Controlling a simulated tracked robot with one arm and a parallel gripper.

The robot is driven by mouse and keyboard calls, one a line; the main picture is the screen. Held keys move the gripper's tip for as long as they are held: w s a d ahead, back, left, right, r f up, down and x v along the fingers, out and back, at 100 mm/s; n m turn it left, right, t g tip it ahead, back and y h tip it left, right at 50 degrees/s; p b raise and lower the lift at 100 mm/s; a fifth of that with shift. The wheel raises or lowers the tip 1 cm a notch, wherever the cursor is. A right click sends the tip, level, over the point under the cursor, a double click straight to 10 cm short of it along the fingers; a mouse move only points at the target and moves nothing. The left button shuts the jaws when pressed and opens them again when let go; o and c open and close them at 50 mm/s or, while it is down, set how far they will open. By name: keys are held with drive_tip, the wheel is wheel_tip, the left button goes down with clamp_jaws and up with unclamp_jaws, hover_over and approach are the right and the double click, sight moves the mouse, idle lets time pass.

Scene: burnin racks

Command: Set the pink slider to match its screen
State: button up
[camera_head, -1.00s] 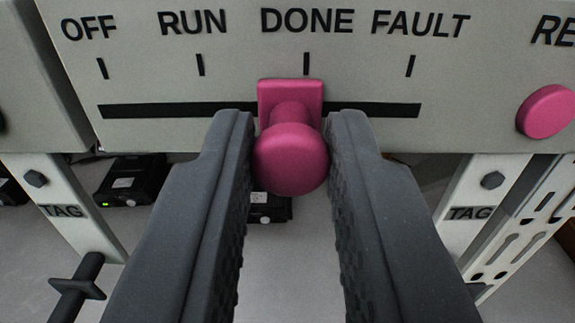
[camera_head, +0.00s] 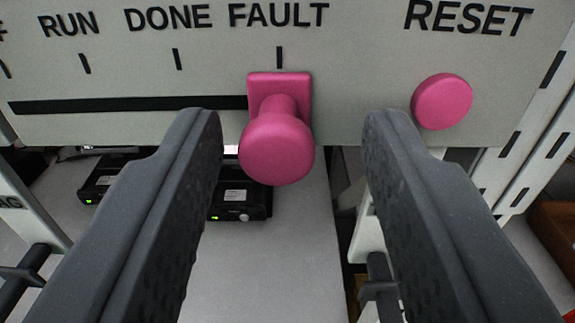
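The pink slider (camera_head: 277,148) has a square plate and a round knob. Its plate sits under the FAULT mark, at the right end of the black slot (camera_head: 130,103) on the grey panel (camera_head: 345,70). The labels RUN, DONE, FAULT and RESET show along the panel; OFF is mostly cut off at the left. My gripper (camera_head: 290,125) is open, with one finger on each side of the knob and a gap on both sides, wider on the right. The screen is not in view.
A round pink RESET button (camera_head: 442,101) is on the panel right of the slider, just beyond my right finger. Below the panel, black boxes (camera_head: 240,203) with green lights stand on a light shelf (camera_head: 265,270). A slotted white upright (camera_head: 530,150) is at the right.

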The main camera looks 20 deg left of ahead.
drive_tip(key=shift+s+d+r, duration=0.1)
drive_tip(key=shift+s+d, duration=0.15)
drive_tip(key=shift+s, duration=0.3)
drive_tip(key=p+v, duration=0.1)
drive_tip(key=v, duration=1.1)
drive_tip(key=shift+s, duration=0.3)
drive_tip(key=shift+d, duration=0.1)
